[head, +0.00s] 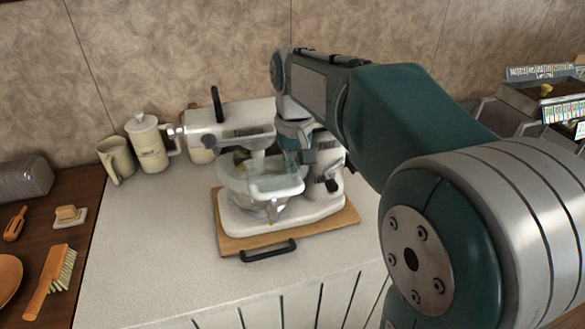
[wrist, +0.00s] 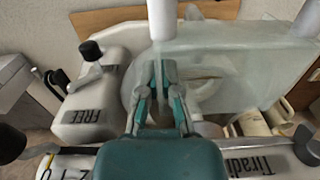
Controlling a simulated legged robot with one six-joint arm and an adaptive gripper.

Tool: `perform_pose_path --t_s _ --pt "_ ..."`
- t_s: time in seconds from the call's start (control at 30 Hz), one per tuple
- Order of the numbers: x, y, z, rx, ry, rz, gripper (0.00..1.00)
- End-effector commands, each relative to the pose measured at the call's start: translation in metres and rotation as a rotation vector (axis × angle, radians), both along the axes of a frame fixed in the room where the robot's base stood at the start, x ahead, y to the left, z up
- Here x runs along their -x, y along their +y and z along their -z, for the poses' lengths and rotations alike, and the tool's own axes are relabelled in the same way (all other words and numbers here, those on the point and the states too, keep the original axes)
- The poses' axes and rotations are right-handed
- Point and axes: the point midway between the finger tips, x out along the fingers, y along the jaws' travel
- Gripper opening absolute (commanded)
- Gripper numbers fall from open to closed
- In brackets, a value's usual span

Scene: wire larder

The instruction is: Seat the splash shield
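The splash shield (head: 274,186) is a clear, pale piece at the mixer's glass bowl (head: 240,178), below the mixer head (head: 232,120). In the wrist view the shield (wrist: 235,65) spreads as a translucent sheet to the right of my fingers. My gripper (head: 291,158) is at the bowl's back right, beside the mixer's column. In the wrist view my gripper (wrist: 161,72) has its fingertips close together, seemingly on the shield's edge; the contact is hard to see through the clear material. I cannot tell whether the shield sits flush on the bowl rim.
The mixer stands on a wooden board (head: 228,243) with a black handle (head: 268,251). A white lidded jug (head: 148,143) and a mug (head: 116,160) stand left. A brush (head: 52,280) lies on the dark wood at far left. The counter (head: 160,255) in front is clear.

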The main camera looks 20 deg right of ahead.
Motion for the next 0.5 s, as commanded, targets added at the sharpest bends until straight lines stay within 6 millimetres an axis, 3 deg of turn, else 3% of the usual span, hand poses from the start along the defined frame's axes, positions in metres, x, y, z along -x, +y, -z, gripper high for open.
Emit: perform_pose_path --t_s 0.5 --pt "-0.016 0.0 0.0 0.0 0.0 0.0 0.0"
